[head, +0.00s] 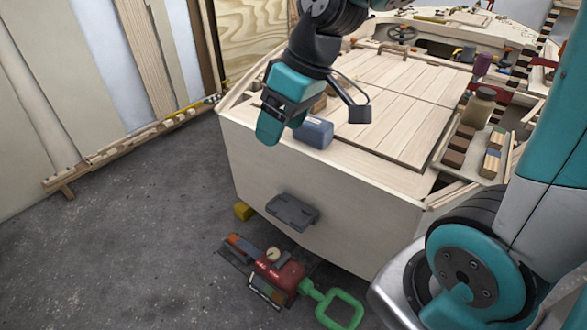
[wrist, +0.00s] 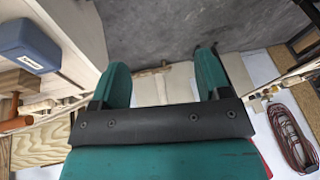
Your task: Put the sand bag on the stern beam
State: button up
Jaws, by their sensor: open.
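A blue-grey, rounded block with a white label (head: 313,132), which looks like the sand bag, rests at the stern edge of the plywood hull. It lies on the pale stern beam (head: 370,167), close to its front edge. It also shows at the upper left of the wrist view (wrist: 27,48). My gripper (head: 283,115) is just left of the bag in the head view, apart from it in the wrist view. In the wrist view its two teal fingers (wrist: 163,75) are spread with nothing between them. My gripper hides part of the beam's left end.
A brown wooden piece (head: 319,103) sits behind the bag. A planked deck (head: 385,105) lies beyond, with jars and blocks at right. A grey bracket (head: 292,211) juts from the transom. Floor at left is clear.

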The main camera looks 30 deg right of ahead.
jog(key=s+a+n+g, duration=0.1)
jog(key=s+a+g, duration=0.1)
jog(key=s+a, duration=0.5)
jog(key=s, duration=0.6)
jog(key=shift+s+a+r+y, duration=0.15)
jog(key=shift+s+y, duration=0.15)
